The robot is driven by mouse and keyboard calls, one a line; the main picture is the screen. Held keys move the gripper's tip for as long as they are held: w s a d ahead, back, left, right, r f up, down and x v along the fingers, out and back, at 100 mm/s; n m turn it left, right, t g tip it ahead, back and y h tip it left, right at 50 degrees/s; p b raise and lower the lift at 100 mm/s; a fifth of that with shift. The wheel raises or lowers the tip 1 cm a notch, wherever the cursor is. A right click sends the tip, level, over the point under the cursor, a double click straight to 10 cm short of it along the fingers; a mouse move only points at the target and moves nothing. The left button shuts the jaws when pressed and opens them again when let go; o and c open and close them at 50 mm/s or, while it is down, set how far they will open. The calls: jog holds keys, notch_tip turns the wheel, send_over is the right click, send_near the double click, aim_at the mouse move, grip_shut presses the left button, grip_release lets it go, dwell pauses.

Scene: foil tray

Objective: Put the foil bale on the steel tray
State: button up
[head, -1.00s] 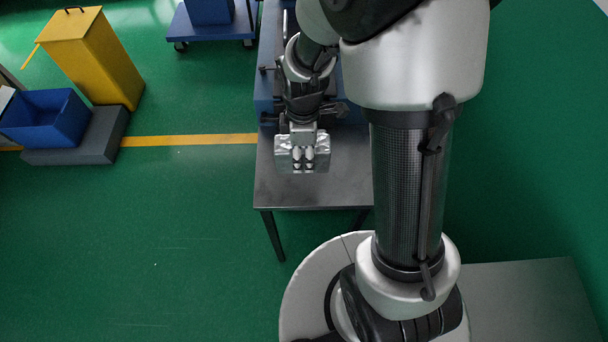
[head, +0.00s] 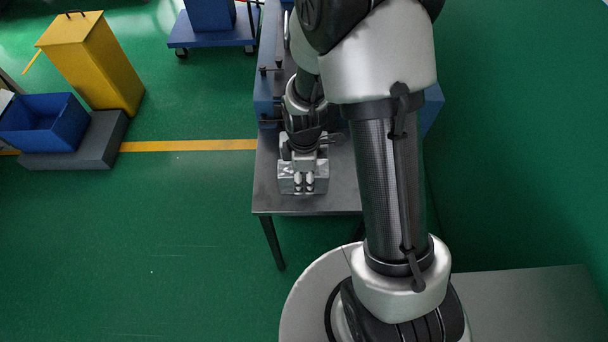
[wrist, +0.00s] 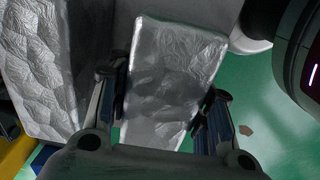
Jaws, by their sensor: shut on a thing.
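The silvery, crumpled foil bale (head: 287,182) is in my gripper (head: 304,184) in the head view, over the grey steel surface (head: 345,196) near its front edge. In the wrist view the bale (wrist: 172,75) fills the space between the two fingers of my gripper (wrist: 160,112), which is shut on it. I cannot tell whether the bale touches the steel below. A second foil face (wrist: 42,65) shows at the left of the wrist view; I cannot tell what it belongs to. No separate tray with a rim shows.
A blue machine (head: 267,95) stands behind the steel surface. A yellow bin (head: 95,65), a blue crate (head: 45,125) on a grey block and a blue cart (head: 212,40) stand left and back. The green floor (head: 130,240) at left is clear.

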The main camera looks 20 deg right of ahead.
jog(key=shift+f, duration=0.2)
jog(key=o, duration=1.3)
jog(key=shift+r, duration=0.1)
jog(key=shift+c, duration=0.2)
notch_tip(320, 180, up, 12)
jog(key=p, duration=0.5)
jog(key=shift+r, duration=0.2)
jog(key=s+r+m+t, duration=0.2)
jog(key=s+r+m, duration=0.5)
jog(key=r, duration=0.3)
jog(key=s+r+m+t, duration=0.2)
jog(key=s+r+m, duration=0.5)
jog(key=r, duration=0.4)
jog(key=shift+s+t, duration=0.3)
jog(key=shift+s, duration=0.4)
jog(key=shift+r, duration=0.1)
